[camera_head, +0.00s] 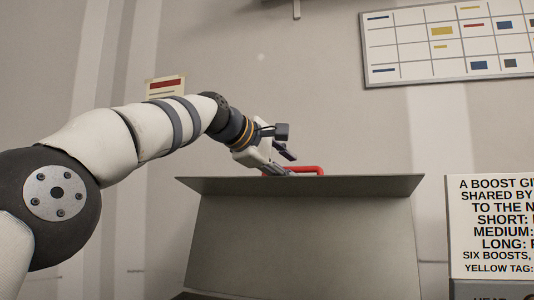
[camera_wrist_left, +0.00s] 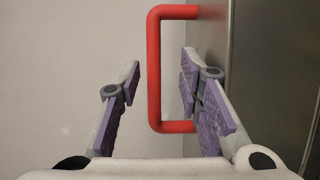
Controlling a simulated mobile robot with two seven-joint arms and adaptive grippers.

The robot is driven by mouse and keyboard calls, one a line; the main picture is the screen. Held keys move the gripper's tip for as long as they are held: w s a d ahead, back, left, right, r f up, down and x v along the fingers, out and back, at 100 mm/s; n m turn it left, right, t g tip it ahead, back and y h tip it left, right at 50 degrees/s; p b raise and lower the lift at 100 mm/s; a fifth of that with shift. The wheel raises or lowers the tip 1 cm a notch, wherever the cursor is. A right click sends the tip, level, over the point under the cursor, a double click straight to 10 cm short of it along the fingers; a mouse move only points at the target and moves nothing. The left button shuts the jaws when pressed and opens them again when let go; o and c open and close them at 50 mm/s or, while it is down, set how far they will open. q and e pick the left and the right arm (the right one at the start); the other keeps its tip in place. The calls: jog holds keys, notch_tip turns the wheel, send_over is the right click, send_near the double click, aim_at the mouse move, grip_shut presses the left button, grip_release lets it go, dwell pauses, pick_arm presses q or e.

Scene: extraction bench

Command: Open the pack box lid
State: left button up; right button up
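The pack box lid (camera_head: 305,240) shows in the head view as a broad grey panel standing steeply, with a flange along its top edge. Its red handle (camera_head: 310,169) shows just above that edge, partly hidden behind it. My left gripper (camera_head: 284,163) is at the handle's left end. In the left wrist view the red U-shaped handle (camera_wrist_left: 154,75) passes between the open fingers of my left gripper (camera_wrist_left: 160,75). The right finger is in the gap between the bar and the grey lid surface (camera_wrist_left: 245,75). A gap shows between the left finger and the bar. My right gripper is out of view.
A sign with black text (camera_head: 492,225) stands right of the lid. A chart (camera_head: 450,45) hangs on the wall at upper right, and a small note (camera_head: 165,88) is behind my left arm.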

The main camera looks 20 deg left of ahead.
pick_arm(q)
jog(key=v, duration=1.1)
jog(key=shift+f, duration=0.15)
